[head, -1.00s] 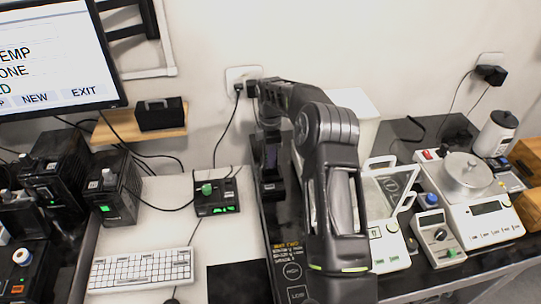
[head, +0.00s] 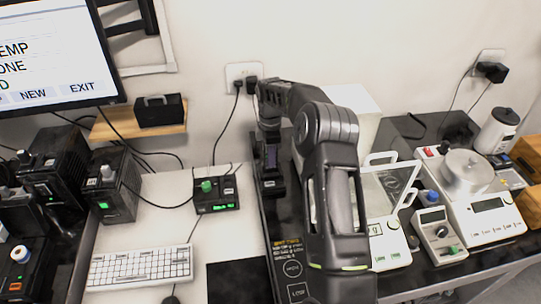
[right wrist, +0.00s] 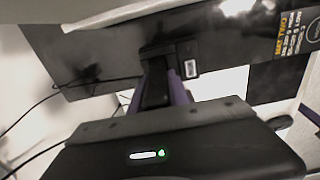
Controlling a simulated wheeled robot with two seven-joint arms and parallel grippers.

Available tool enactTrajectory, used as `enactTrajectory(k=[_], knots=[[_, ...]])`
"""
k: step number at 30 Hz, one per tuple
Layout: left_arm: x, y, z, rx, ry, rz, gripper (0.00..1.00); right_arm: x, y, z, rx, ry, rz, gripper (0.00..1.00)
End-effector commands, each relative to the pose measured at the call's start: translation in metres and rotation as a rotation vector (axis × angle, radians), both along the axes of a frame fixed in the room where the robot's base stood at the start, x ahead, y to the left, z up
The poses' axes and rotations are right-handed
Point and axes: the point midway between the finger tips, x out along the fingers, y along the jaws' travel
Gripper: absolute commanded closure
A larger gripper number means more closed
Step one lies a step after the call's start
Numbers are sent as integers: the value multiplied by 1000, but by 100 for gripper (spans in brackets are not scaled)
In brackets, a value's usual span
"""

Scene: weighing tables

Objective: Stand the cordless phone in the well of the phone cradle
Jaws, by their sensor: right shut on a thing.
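The phone cradle (head: 272,187) is a small black block with a white label, on the dark table strip near the wall. It also shows in the right wrist view (right wrist: 186,50). My right gripper (head: 270,150) reaches down over it. It is shut on the cordless phone (right wrist: 155,88), a narrow dark body between purple-tinted sides. The phone is roughly upright, its lower end at the cradle. I cannot tell whether that end is inside the well or just above it. My arm and gripper hide part of the phone. My left gripper is not in view.
A black box with a green knob (head: 216,195) stands left of the cradle, and a white keyboard (head: 140,268) lies in front of it. A balance with a glass shield (head: 388,190) stands right of my arm. A wall socket (head: 242,74) with cables is behind.

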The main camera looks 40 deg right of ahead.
Motion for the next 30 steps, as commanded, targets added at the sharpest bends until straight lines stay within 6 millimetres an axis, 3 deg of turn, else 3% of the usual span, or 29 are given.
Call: enactTrajectory(k=[8, 9, 17, 23, 30], knots=[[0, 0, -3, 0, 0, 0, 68, 0, 0, -5, 0, -1, 0, 100], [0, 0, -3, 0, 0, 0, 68, 0, 0, -4, 0, -1, 0, 75], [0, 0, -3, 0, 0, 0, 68, 0, 0, -4, 0, 0, 0, 54], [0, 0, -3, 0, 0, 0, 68, 0, 0, -4, 0, 1, 0, 52], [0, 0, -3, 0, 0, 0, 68, 0, 0, -4, 0, 0, 0, 32]])
